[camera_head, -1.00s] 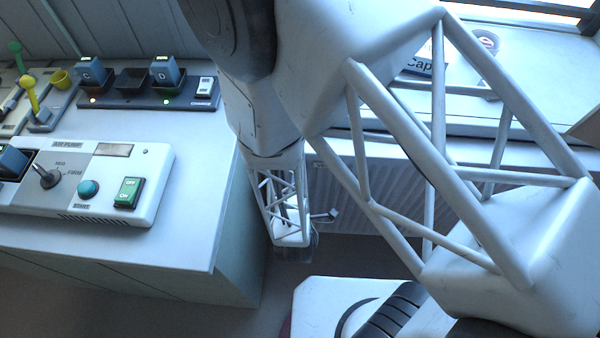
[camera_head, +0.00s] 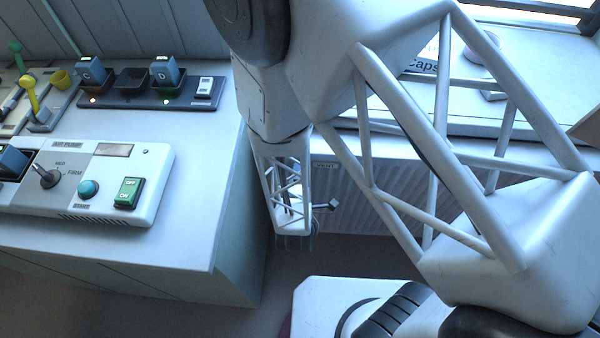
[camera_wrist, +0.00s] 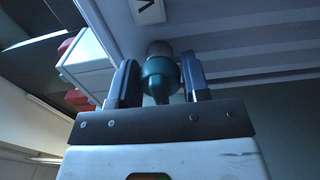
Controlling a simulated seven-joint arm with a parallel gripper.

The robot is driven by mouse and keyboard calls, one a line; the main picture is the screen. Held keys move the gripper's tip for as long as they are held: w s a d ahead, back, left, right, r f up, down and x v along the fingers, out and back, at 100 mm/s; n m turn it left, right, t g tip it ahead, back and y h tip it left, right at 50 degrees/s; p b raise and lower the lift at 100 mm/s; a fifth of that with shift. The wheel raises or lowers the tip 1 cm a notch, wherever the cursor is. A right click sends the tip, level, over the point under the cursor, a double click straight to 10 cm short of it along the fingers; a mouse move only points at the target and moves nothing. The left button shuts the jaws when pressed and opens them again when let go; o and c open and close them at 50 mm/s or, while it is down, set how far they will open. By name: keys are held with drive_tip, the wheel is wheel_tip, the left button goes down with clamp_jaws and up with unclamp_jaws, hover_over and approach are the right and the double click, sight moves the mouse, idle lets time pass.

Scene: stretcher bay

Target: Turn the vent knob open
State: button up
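In the wrist view, the vent knob (camera_wrist: 159,74) is a rounded teal piece with a paler grey part above it. My gripper (camera_wrist: 160,66) has one dark finger on each side of this knob. I see no clear gap on either side, but I cannot tell whether the fingers press on it. In the head view, my gripper (camera_head: 293,240) points down in front of the ribbed panel (camera_head: 365,208), below and left of the VENT label (camera_head: 323,165). My own arm seems to hide the knob there. The label also shows in part in the wrist view (camera_wrist: 147,11).
A grey counter (camera_head: 190,240) stands left of my gripper, its edge close by. It carries an air pump box (camera_head: 155,190) and a dark charger strip (camera_head: 150,104). A windowsill (camera_head: 545,60) runs above the panel. The floor below my gripper looks clear.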

drive_tip(key=c, duration=0.5)
drive_tip(key=shift+o, duration=0.2)
drive_tip(key=shift+m, duration=0.3)
drive_tip(key=m, duration=1.1)
drive_tip(key=shift+m, duration=0.3)
drive_tip(key=m, duration=0.4)
drive_tip(key=shift+m, duration=0.4)
